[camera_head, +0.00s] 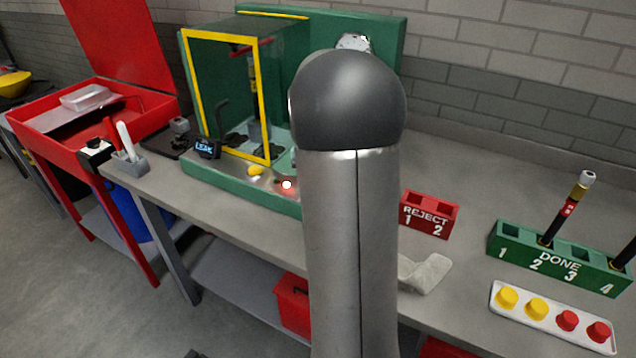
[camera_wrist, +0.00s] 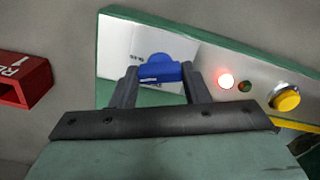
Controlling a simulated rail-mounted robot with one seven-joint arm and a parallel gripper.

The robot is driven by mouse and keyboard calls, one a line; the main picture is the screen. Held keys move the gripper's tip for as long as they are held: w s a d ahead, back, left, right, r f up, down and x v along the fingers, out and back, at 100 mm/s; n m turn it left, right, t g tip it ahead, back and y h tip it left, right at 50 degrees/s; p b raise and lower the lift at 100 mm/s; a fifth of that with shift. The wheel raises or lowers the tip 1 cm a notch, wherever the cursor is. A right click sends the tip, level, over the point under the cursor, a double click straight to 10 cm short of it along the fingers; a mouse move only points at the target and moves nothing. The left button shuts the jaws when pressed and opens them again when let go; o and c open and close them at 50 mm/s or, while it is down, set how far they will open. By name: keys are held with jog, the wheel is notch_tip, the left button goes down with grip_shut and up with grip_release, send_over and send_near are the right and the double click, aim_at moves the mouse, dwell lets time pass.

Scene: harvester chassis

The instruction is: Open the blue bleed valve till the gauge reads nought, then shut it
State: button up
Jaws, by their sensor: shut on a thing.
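In the wrist view my gripper (camera_wrist: 158,84) is shut on the blue bleed valve's handle (camera_wrist: 163,70), with one dark finger at each side of it. A pale panel (camera_wrist: 115,65) lies behind the handle. In the head view my grey arm hides the gripper and the valve. The gauge (camera_head: 353,41) on the green back wall shows only its top edge above my arm, so its reading cannot be made out.
A red lamp glows (camera_wrist: 226,81) beside a yellow button (camera_wrist: 287,100). The yellow-framed clear guard (camera_head: 222,95) stands left of my arm. A display reading LEAK (camera_head: 206,148) is nearby. The red REJECT rack (camera_head: 428,228), green DONE rack (camera_head: 515,248) and cap tray (camera_head: 520,320) stand right.

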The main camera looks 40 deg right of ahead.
jog(key=shift+r+m, duration=0.1)
jog(key=shift+m, duration=0.7)
jog(key=o, duration=1)
notch_tip(320, 180, up, 17)
jog(key=shift+r, duration=0.2)
